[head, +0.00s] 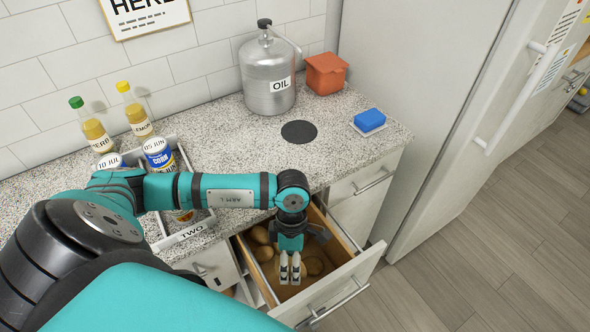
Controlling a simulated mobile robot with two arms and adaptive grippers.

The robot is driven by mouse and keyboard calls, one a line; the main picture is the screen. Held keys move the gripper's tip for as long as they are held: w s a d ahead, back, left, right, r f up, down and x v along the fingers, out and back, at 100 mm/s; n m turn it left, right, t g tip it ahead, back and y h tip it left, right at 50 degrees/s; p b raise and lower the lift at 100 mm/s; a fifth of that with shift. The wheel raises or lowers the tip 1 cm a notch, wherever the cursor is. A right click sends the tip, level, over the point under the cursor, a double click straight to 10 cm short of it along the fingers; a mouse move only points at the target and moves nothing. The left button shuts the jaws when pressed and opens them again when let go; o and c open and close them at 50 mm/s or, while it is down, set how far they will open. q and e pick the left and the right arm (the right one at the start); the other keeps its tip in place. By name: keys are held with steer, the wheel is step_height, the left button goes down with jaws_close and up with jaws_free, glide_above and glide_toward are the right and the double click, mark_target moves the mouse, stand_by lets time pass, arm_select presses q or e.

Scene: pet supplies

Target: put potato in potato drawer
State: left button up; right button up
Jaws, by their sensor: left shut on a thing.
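The potato drawer (347,284) is pulled open below the counter. Several brown potatoes (263,253) lie in it, mostly toward its left and back. My left gripper (290,278) points down into the drawer opening, its two pale fingertips close together. It is shut on a potato, which is mostly hidden by the fingers and hard to tell from those around it. I cannot tell whether it touches the drawer bottom. My right gripper is out of view.
The granite counter holds a tray (192,232) of cans, two bottles (135,112), a metal oil can (268,75), an orange-red container (326,74) and a blue sponge (369,120). The refrigerator (440,90) stands at right. The floor (480,240) right of the drawer is clear.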

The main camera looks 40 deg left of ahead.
arm_select(q)
step_height(320, 180, down, 7)
glide_above(291, 295)
steer(key=x, duration=0.4)
steer(key=w+x, duration=0.1)
steer(key=x, duration=0.3)
steer(key=w+a+x, duration=0.1)
steer(key=x, duration=0.3)
steer(key=shift+f+p, duration=0.3)
steer(key=shift+p, duration=0.1)
step_height(291, 295, down, 4)
steer(key=shift+r+b, duration=0.1)
steer(key=shift+b, duration=0.2)
steer(key=shift+f, duration=0.2)
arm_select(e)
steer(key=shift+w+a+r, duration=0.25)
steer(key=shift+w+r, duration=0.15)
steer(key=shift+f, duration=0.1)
arm_select(q)
steer(key=shift+f, duration=0.2)
steer(key=o, duration=1.1)
steer(key=shift+r, duration=0.1)
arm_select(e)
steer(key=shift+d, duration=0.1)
arm_select(q)
steer(key=shift+r, duration=0.1)
